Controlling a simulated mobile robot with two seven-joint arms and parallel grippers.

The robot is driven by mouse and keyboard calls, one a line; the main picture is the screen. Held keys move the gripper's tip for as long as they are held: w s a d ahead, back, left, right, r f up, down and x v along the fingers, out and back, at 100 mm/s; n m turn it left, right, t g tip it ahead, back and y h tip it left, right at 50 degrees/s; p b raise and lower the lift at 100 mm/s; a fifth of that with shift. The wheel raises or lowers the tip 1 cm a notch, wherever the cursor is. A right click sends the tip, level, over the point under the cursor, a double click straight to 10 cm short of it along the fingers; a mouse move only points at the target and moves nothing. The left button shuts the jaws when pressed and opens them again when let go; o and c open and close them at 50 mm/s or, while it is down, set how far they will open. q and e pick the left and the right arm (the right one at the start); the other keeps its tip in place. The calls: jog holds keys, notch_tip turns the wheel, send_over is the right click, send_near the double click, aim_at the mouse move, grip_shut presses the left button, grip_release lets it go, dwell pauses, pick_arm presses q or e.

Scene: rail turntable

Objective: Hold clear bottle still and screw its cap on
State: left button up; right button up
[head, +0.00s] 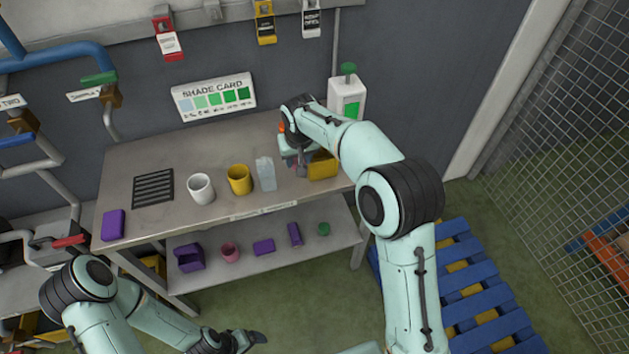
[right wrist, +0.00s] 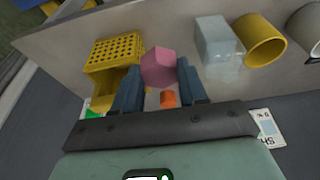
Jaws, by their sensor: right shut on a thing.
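The clear bottle (head: 265,174) stands on the grey table, right of the yellow cup; it also shows in the right wrist view (right wrist: 218,42). My right gripper (head: 299,168) is right of the bottle, apart from it. In the right wrist view its fingers (right wrist: 158,80) are shut on a pink, faceted piece (right wrist: 158,66); I cannot tell for sure that it is the cap. My left gripper (head: 243,341) is low in front of the table, far from the bottle; its jaw opening is unclear.
A yellow cup (head: 239,180), white cup (head: 200,188) and black grille (head: 153,188) stand left of the bottle. A yellow basket (head: 322,168) is at the right, with an orange object (right wrist: 168,98) nearby. Purple, pink and green items lie on the lower shelf (head: 340,238).

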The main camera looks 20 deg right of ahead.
jog(key=shift+w+a+r, duration=0.6)
jog(key=shift+a+r, duration=0.7)
jog(key=shift+a, duration=0.15)
jog(key=shift+w+a+r, duration=0.65)
jog(key=shift+a+r, duration=0.65)
jog(key=shift+a, duration=0.1)
jog(key=shift+w+a+r, duration=0.6)
jog(key=shift+a+r, duration=0.7)
jog(key=shift+a, duration=0.15)
